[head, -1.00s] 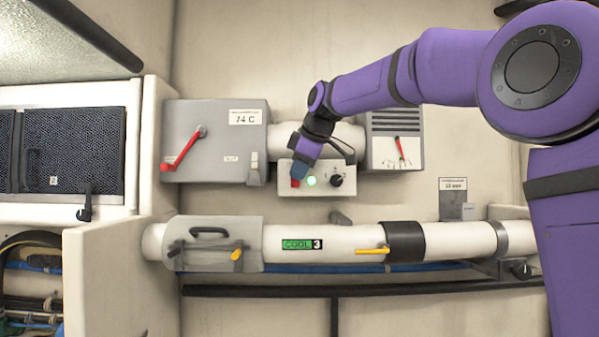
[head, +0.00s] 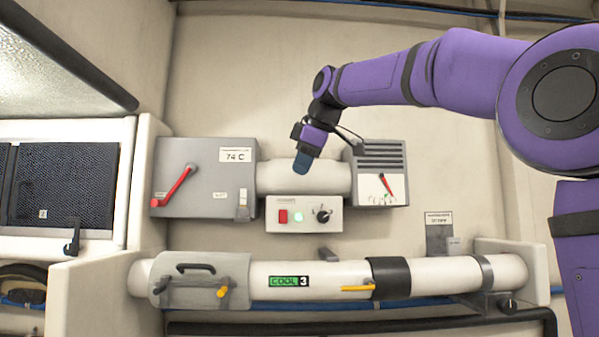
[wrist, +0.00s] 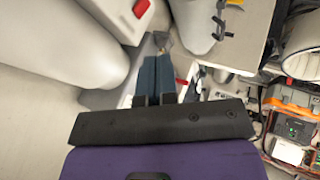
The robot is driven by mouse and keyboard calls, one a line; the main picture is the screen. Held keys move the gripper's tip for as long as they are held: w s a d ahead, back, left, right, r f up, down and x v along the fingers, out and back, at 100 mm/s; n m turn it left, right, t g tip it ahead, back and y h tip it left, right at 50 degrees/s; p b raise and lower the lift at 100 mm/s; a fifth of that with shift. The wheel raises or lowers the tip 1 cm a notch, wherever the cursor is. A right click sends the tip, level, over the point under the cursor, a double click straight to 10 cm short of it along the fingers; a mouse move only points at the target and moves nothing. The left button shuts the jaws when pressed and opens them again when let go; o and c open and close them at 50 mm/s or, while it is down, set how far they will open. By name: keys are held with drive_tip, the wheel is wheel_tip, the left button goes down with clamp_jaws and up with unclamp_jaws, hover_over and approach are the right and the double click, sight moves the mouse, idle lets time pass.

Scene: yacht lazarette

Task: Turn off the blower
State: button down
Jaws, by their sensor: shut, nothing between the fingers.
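A small pale control box (head: 304,226) on the wall carries a red switch (head: 283,216), a lit green lamp (head: 298,217) and a black knob (head: 323,215). A white cylinder (head: 275,178) runs behind and above it, between two grey housings. My gripper (head: 302,164) is in front of the cylinder, above the control box and apart from the switch in the picture. Its dark blue fingers are shut and empty; they also show in the wrist view (wrist: 156,78). There, a red part (wrist: 182,88) shows partly beside the fingers; I cannot tell which part it is.
The left grey housing (head: 205,150) has a red lever and a 74 C label. The right grey housing (head: 381,155) has a gauge with a red needle. Below runs a white pipe (head: 340,273) with yellow handles. Bare wall lies above the housings.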

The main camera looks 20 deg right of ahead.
sight(286, 212)
drive_tip(key=shift+f, duration=0.1)
drive_tip(key=shift+s+a+f+g, duration=0.15)
drive_tip(key=shift+f+g, duration=0.15)
drive_tip(key=shift+f, duration=0.35)
idle(0.3)
drive_tip(key=shift+w+d+r+x, duration=0.25)
drive_tip(key=shift+w+x, duration=0.15)
drive_tip(key=shift+x, duration=1.7)
drive_tip(key=shift+w+d+r+x, duration=0.15)
drive_tip(key=shift+w+d+x, duration=0.2)
drive_tip(key=shift+x, duration=1.7)
drive_tip(key=shift+w+d+r+x, duration=0.2)
drive_tip(key=shift+w+x, duration=0.2)
drive_tip(key=shift+x, duration=1.7)
